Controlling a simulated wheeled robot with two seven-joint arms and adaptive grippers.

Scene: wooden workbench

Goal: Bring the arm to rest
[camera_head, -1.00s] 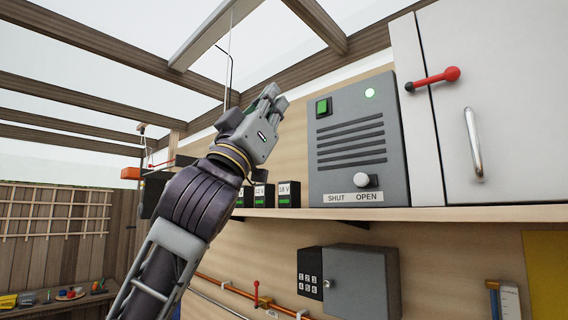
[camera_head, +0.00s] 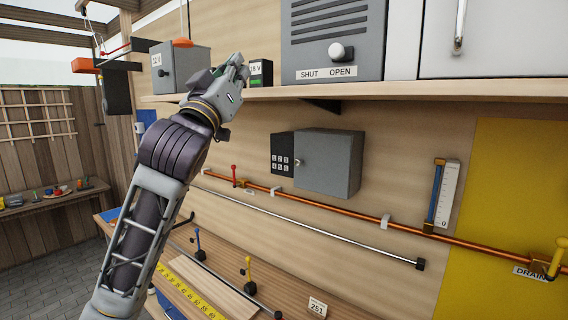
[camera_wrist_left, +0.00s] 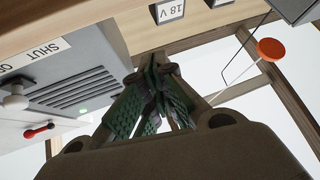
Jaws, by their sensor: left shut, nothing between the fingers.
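My left gripper (camera_head: 239,68) is shut and empty. My left arm comes up from the lower left in the head view, and the gripper is raised in front of the shelf, beside the 18 V battery box (camera_head: 260,72). In the left wrist view the green ridged fingers of the gripper (camera_wrist_left: 152,92) are together with nothing between them. My right gripper is in neither view.
The shelf (camera_head: 420,92) holds a grey panel marked SHUT and OPEN (camera_head: 332,30) and a white cabinet (camera_head: 500,40). Below are a grey keypad box (camera_head: 330,160), a copper pipe (camera_head: 320,203) and a workbench with small levers (camera_head: 248,270). Open space lies left of the arm.

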